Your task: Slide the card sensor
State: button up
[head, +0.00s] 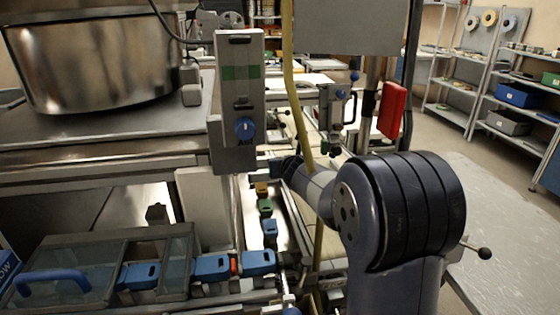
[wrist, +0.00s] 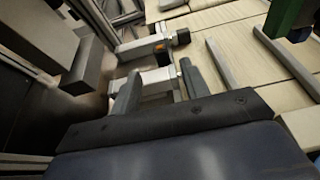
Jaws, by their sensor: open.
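I cannot tell for certain which part is the card sensor. In the wrist view, a metal bracket (wrist: 145,48) with a dark tip and a small orange spot sits at the edge of the pale conveyor slats. A second, similar metal piece (wrist: 150,77) lies just nearer, partly hidden by my gripper. My gripper (wrist: 160,84) is open, its two dark fingers apart around the view of this nearer piece; contact cannot be told. In the head view my arm hides most of the gripper's surroundings.
A grey box with a green band and blue knob (head: 229,105) stands left of my arm. A red panel (head: 393,110) hangs behind my arm. Shelves stand at the right.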

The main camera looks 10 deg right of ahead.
jog(key=p+x, duration=0.1)
jog(key=x, duration=0.6)
jog(key=shift+w+f, duration=0.15)
jog(key=shift+w, duration=0.05)
grip_shut()
dwell(0.4)
